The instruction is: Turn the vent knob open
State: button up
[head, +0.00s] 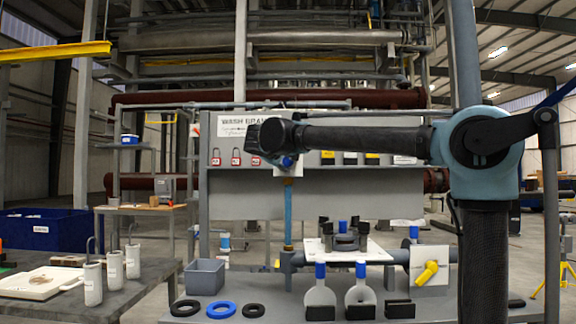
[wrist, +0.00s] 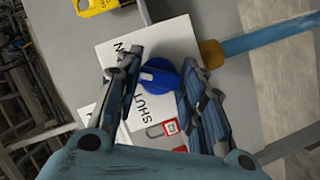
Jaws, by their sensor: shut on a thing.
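The blue vent knob (wrist: 160,88) sits on a white plate (wrist: 180,42) marked SHUT, with the end of another word, "N", also showing. My gripper (wrist: 161,70) has one finger on each side of the knob and is shut on it. A lighter mark shows on the knob's left side, but I cannot tell exactly which word it points to. In the head view my gripper (head: 287,160) is at the top of a blue vertical pipe (head: 288,210), and the wrist hides most of the knob and plate.
A yellow lock or fitting (wrist: 95,5) is at the top left. In the head view, a yellow-handled valve (head: 428,272) and several blue-topped parts stand on the bench below. A grey bin (head: 205,277) stands at left.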

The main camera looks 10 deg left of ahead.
jog(key=shift+m+g+y, duration=0.4)
jog(key=shift+m, duration=0.6)
jog(key=shift+c, duration=0.2)
jog(key=o, duration=1.1)
jog(key=v, duration=1.1)
jog(key=shift+s+r, duration=0.15)
jog(key=shift+s, duration=0.2)
jog(key=shift+d, duration=0.1)
